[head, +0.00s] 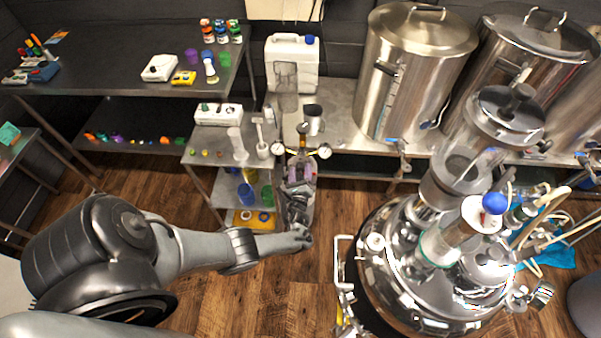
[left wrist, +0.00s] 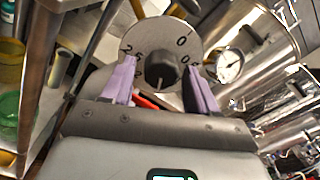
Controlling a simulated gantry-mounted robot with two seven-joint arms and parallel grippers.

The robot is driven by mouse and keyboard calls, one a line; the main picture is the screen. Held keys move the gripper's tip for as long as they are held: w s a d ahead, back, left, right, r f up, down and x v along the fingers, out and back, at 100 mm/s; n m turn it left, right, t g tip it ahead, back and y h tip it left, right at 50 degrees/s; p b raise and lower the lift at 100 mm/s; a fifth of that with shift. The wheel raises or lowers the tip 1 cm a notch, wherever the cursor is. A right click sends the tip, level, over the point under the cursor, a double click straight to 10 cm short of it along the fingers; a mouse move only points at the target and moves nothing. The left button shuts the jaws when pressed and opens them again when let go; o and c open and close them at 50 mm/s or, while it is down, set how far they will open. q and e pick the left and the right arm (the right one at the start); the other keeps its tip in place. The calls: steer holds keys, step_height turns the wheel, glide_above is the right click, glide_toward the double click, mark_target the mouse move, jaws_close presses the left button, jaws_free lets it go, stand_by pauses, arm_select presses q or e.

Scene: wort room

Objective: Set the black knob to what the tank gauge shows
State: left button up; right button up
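The black knob (left wrist: 161,69) sits on a pale round dial plate (left wrist: 158,37) with printed numbers, only partly visible. My left gripper (left wrist: 163,88) is open in the left wrist view, with one purple-padded finger on each side of the knob and a small gap showing. In the head view my left gripper (head: 301,165) points at the bench front between two small white gauges, a left one (head: 278,149) and a right one (head: 324,151). A white gauge (left wrist: 230,66) with a dark needle shows beside the dial; its reading is too small to tell. My right gripper is not in view.
Large steel tanks (head: 413,70) stand on the bench behind. A shiny steel vessel (head: 420,270) with glassware is close on the right. A shelf cart (head: 215,150) with cups stands left of the gripper. Open wooden floor (head: 220,300) lies in front.

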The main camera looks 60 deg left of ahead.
arm_select(q)
steer(key=shift+d, duration=0.1)
steer(key=p+v, duration=0.2)
steer(key=v, duration=0.8)
steer(key=shift+s+d, duration=0.25)
steer(key=shift+d, duration=0.05)
